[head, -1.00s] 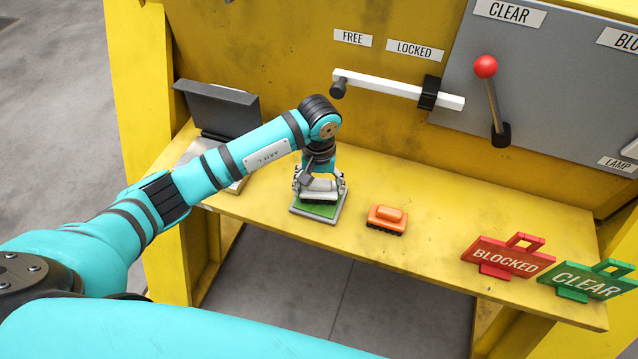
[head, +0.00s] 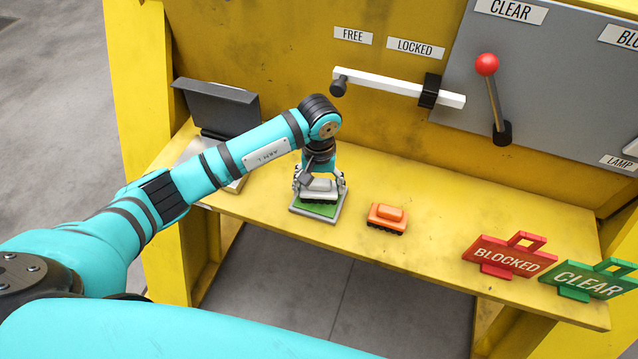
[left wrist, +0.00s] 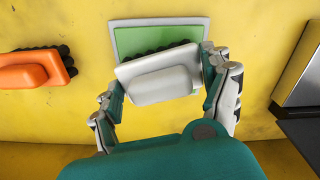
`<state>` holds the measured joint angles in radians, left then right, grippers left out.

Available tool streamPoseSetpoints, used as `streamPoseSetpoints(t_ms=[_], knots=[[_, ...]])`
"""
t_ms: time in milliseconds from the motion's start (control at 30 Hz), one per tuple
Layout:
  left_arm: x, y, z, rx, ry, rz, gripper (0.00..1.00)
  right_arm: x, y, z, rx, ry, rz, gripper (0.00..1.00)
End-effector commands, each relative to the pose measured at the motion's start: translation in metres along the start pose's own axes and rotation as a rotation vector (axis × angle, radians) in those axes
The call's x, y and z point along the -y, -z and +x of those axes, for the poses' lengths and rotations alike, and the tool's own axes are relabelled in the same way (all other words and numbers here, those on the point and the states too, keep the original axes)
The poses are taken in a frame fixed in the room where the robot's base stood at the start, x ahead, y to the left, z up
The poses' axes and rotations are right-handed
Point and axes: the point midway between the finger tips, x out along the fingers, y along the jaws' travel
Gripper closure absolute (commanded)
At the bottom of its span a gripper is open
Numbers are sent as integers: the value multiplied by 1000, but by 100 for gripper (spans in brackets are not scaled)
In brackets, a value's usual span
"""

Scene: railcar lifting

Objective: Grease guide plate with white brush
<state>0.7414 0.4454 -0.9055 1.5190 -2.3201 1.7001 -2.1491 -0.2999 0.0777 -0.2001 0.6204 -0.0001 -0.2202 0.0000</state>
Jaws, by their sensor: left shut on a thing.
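My left gripper (head: 320,186) points down and is shut on the white brush (head: 319,189), a pale block with a raised grip and dark bristles. The brush is over a square light-grey plate (head: 318,217) with a green face. In the left wrist view the white brush (left wrist: 155,85) sits between the fingers (left wrist: 160,95), with the green face (left wrist: 150,38) showing beyond its bristles. I cannot tell if the bristles touch the green. No label marks this as the guide plate. My right gripper is not in view.
An orange brush (head: 387,217) lies just right of the plate. A red BLOCKED sign (head: 508,258) and a green CLEAR sign (head: 588,280) stand at the shelf's right. A box with a raised dark lid (head: 218,108) is at the left.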

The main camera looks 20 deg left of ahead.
Motion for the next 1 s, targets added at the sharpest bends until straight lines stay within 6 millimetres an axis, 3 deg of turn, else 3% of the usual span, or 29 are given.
streamPoseSetpoints(t_ms=[1000], knots=[[0,-1,2,2,1,0,49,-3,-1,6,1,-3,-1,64]])
